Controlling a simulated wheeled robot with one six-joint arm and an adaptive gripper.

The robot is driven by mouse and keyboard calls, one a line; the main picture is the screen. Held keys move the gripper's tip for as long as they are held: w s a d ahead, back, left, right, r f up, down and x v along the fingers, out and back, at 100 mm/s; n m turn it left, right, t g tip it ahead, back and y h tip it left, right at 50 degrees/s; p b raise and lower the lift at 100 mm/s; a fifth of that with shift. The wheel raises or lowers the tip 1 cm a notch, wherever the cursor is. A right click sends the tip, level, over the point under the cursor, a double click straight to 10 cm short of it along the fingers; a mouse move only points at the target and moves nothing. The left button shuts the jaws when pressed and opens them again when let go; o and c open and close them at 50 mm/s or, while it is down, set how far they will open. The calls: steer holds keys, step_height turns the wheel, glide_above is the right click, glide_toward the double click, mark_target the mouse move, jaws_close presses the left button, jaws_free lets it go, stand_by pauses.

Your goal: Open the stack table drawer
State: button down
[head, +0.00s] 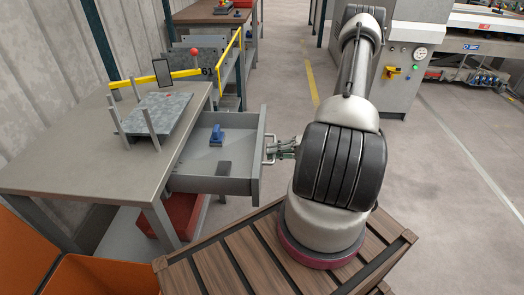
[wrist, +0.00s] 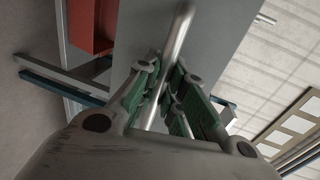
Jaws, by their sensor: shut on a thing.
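The stack table (head: 60,150) stands at the left in the head view. Its grey drawer (head: 240,185) is pulled out to the right, with its inside showing. A blue object (head: 217,134) and a dark flat piece lie in it. The bar handle (head: 268,150) is on the drawer's front. My gripper (head: 284,150) is at this handle. In the wrist view, the green-padded fingers of my gripper (wrist: 165,95) are closed around the metal handle bar (wrist: 178,45). The drawer front (wrist: 225,25) is behind it. My arm hides part of the floor beyond.
A metal sheet (head: 160,115) lies between posts on the table top. A red bin (head: 180,215) is under the drawer, and an orange container (head: 100,275) is at the lower left. A grey machine (head: 400,70) stands at the back right. The floor at right is clear.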

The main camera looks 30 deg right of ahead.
steer(key=shift+s+d, duration=0.25)
steer(key=shift+d, duration=0.15)
steer(key=c, duration=1.5)
jaws_free()
steer(key=v, duration=1.2)
